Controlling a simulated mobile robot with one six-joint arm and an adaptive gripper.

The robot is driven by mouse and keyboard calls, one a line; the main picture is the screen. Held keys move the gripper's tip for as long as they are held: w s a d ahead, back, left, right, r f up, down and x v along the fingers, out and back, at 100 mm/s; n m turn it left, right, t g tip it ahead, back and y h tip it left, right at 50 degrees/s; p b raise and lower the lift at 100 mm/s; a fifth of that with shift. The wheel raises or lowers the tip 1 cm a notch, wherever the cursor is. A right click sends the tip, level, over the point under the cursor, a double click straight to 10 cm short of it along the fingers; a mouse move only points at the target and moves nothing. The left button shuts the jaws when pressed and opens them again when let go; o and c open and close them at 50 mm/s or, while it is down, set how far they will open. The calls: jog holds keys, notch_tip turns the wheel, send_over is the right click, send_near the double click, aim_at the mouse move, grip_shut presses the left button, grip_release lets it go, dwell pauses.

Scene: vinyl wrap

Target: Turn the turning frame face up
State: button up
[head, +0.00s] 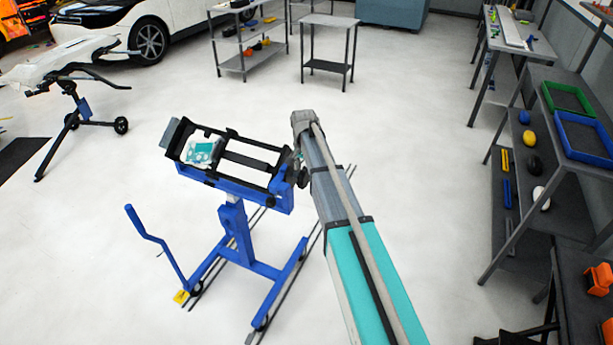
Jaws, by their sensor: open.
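The turning frame (241,185) is in the middle of the head view, a black rectangular frame with a blue front beam on a blue wheeled stand. Its top is slightly tilted, and a white and teal piece (203,151) lies in its left part. Which face is up is not clear. My gripper (297,170) is a small dark shape close to the frame's right end, beside my grey and teal arm. It is open, partly hidden by the arm; I cannot tell whether it touches the frame.
A blue crank-shaped handle (150,237) sticks out at the stand's lower left. A shelf rack (555,150) with trays and coloured tools stands on the right. A small grey table (329,22) and a white car (150,35) stand behind. The floor around the stand is mostly clear.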

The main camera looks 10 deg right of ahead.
jog(key=shift+f+b, duration=0.55)
jog(key=shift+f, duration=0.3)
